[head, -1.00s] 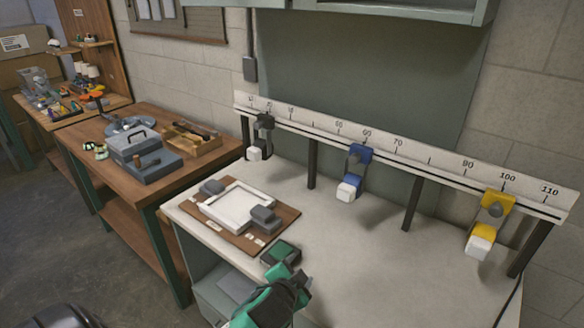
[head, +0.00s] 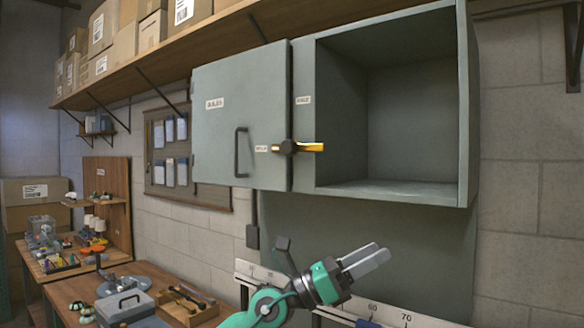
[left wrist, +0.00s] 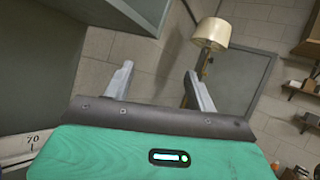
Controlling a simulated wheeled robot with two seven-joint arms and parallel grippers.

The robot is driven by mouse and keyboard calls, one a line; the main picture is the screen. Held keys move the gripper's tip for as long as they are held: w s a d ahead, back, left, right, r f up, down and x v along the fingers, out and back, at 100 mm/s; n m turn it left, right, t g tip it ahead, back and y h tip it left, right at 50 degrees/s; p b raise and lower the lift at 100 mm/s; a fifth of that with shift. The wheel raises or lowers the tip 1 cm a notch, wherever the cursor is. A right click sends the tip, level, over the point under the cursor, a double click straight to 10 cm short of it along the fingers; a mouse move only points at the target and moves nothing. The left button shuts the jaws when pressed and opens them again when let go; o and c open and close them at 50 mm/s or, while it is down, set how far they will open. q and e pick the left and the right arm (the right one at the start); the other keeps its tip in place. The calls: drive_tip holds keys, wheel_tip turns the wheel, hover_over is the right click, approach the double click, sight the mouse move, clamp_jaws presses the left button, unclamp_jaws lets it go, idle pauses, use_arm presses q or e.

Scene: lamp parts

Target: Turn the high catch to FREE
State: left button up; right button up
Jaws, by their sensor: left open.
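The high catch (head: 288,148) is a dark round hub with a yellow lever (head: 312,147) on the grey wall cabinet (head: 467,100). It sits at the right edge of the cabinet's left door (head: 225,140). The lever lies level and points right, across the edge of the open compartment. A small label (head: 303,100) is above the hub and another (head: 262,148) is left of it; their print is too small to read surely. My left gripper (head: 378,252) is open and empty, below the cabinet and apart from the catch. In the left wrist view, its fingers (left wrist: 158,72) are spread.
The open compartment (head: 410,120) is empty. A shelf of cardboard boxes (head: 150,32) runs above on the left. A white numbered rail (head: 385,312) is below my left arm.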

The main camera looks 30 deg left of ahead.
use_arm(q)
drive_tip(key=a+r+m+y, duration=0.3)
drive_tip(key=r+m+y, duration=0.1)
drive_tip(key=r+m, duration=0.2)
drive_tip(key=n+t+y, duration=0.2)
drive_tip(key=t+y, duration=0.2)
drive_tip(key=y, duration=0.9)
approach(286, 148)
drive_tip(key=w+p, duration=0.2)
drive_tip(key=w, duration=0.1)
drive_tip(key=w+p, duration=0.2)
drive_tip(key=w, duration=0.2)
drive_tip(key=w+d+p, duration=0.1)
drive_tip(key=w+p, duration=0.1)
drive_tip(key=w, duration=0.2)
drive_tip(key=shift+r, duration=0.2)
drive_tip(key=shift+w+f+p, duration=0.15)
drive_tip(key=shift+w+p, duration=0.3)
drive_tip(key=shift+w, duration=0.2)
clamp_jaws()
